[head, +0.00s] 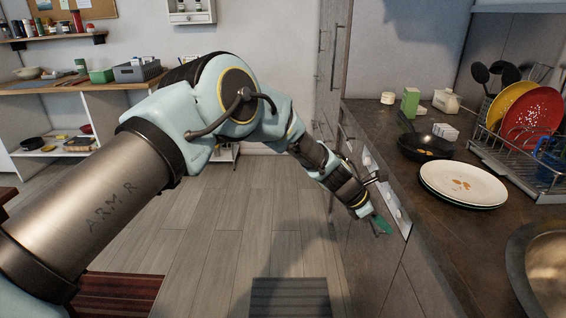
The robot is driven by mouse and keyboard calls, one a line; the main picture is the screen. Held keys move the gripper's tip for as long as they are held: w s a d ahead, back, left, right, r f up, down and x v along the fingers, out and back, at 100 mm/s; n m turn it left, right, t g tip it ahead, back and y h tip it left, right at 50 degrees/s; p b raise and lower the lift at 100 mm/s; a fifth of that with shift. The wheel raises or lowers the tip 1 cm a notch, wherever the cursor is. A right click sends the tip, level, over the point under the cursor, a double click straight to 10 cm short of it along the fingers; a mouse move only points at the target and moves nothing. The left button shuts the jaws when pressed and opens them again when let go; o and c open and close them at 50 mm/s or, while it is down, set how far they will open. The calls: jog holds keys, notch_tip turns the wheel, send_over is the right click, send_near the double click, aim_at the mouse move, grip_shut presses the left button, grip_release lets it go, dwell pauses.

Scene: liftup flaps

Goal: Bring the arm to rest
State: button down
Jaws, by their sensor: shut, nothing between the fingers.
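My arm reaches from the lower left across the middle of the head view, bent at the elbow, with its forearm sloping down to the right. My gripper (381,226) is at its end, beside the front of the kitchen counter (388,168) and a little below the worktop edge. The gripper is shut and holds nothing. It shows small, with a green part near its fingers. I cannot tell whether it touches the cabinet front.
The counter carries a stack of plates (462,184), a black pan (425,146), a dish rack (520,150) and a sink (545,265). Wooden shelving (75,92) stands at the far left. The floor (250,215) between is clear, apart from a dark mat (290,298).

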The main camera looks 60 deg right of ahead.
jog(key=shift+f, duration=0.1)
